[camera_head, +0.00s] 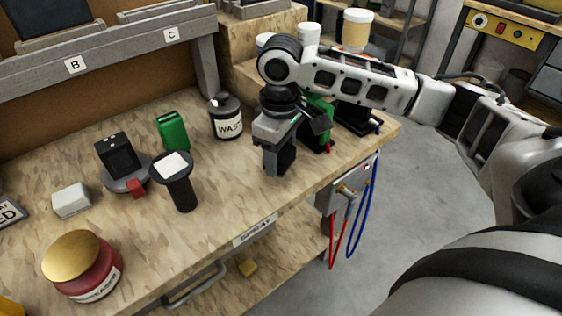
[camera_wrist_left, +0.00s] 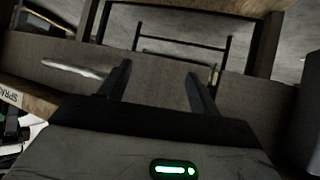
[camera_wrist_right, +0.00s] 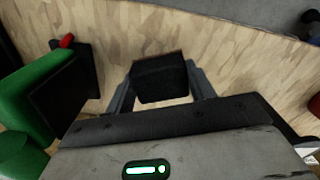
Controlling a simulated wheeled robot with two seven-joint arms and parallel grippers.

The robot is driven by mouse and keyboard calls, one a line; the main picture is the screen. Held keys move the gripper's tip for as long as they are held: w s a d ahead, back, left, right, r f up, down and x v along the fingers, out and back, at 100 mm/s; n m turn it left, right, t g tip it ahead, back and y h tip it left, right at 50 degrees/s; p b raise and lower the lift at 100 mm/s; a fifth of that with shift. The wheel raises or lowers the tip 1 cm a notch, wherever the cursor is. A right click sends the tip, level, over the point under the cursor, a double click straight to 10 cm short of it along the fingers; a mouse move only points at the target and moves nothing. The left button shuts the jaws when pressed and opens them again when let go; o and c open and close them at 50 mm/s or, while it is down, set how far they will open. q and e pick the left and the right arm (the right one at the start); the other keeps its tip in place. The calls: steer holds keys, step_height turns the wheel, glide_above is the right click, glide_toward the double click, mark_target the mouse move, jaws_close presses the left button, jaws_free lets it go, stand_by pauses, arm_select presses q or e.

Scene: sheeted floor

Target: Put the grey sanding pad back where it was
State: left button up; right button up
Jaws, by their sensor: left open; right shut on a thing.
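My right gripper (camera_head: 279,165) is shut on a dark grey block, which I take to be the grey sanding pad. In the right wrist view the pad (camera_wrist_right: 160,78) sits between the two fingers, above the bench. In the head view it shows between the fingers (camera_head: 288,157), near the bench's front right part; whether it touches the top I cannot tell. My left gripper (camera_wrist_left: 160,80) shows only in its own wrist view. It is open and empty, by the bench's lower front side.
A black-handled tool with a white top (camera_head: 178,180), a dark block on a round base (camera_head: 118,157), a pale block (camera_head: 71,200), a gold-lidded red jar (camera_head: 82,265), a green box (camera_head: 173,132) and a waste canister (camera_head: 226,118) stand on the bench. Green and black things crowd the right gripper.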

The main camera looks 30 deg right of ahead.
step_height(320, 180, down, 2)
steer(key=shift+s+f, duration=0.1)
steer(key=shift+f, duration=0.15)
steer(key=shift+f, duration=0.1)
steer(key=o, duration=0.9)
steer(key=shift+c, duration=0.2)
steer(key=shift+o, duration=0.9)
